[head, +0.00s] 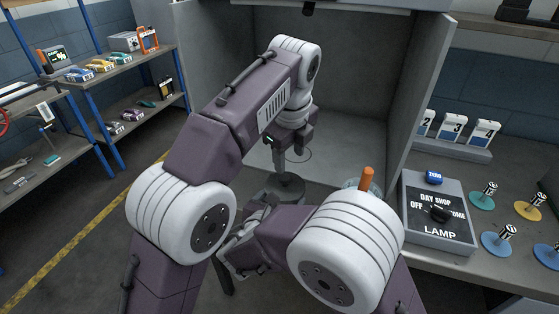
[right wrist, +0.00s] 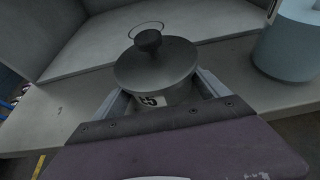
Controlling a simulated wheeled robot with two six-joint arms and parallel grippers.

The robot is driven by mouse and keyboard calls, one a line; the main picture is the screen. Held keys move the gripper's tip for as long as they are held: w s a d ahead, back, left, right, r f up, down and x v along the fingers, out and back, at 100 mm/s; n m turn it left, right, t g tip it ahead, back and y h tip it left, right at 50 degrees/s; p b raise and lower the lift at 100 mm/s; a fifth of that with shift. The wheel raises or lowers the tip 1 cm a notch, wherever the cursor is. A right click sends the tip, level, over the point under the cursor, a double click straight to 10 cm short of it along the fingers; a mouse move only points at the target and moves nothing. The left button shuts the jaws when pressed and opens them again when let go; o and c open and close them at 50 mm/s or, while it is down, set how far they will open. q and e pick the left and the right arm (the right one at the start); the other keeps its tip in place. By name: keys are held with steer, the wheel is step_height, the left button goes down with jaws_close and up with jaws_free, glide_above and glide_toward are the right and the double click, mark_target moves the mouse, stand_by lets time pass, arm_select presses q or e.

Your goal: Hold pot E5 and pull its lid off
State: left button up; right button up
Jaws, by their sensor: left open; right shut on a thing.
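Pot E5 (right wrist: 182,95) is a grey metal pot with an "E5" label, seen in the right wrist view. Its dark round lid (right wrist: 155,66) with a black knob (right wrist: 148,40) sits on top. The lid also shows in the head view (head: 286,187). My right gripper (right wrist: 165,98) is shut around the pot's body, one finger on each side. In the head view my right gripper is largely hidden behind my arm. My left gripper (head: 290,152) is open above the lid, pointing down near the knob; I cannot tell whether it touches it.
A grey booth (head: 340,100) with a thin ring mark (head: 297,154) on its floor stands behind the pot. An orange handle (head: 366,179) rises right of it. Shelves (head: 120,75) stand at left.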

mark_target(285, 178)
steer(key=shift+r, duration=0.1)
arm_select(q)
steer(key=s+a+r+n+t+h, duration=0.1)
steer(key=s+n, duration=0.1)
steer(key=n, duration=0.9)
steer(key=s+a+r+n, duration=0.1)
steer(key=a+r+n, duration=0.1)
steer(key=n, duration=1)
steer(key=x, duration=1.2)
steer(key=shift+w+d+f, duration=0.15)
steer(key=shift+d, duration=0.3)
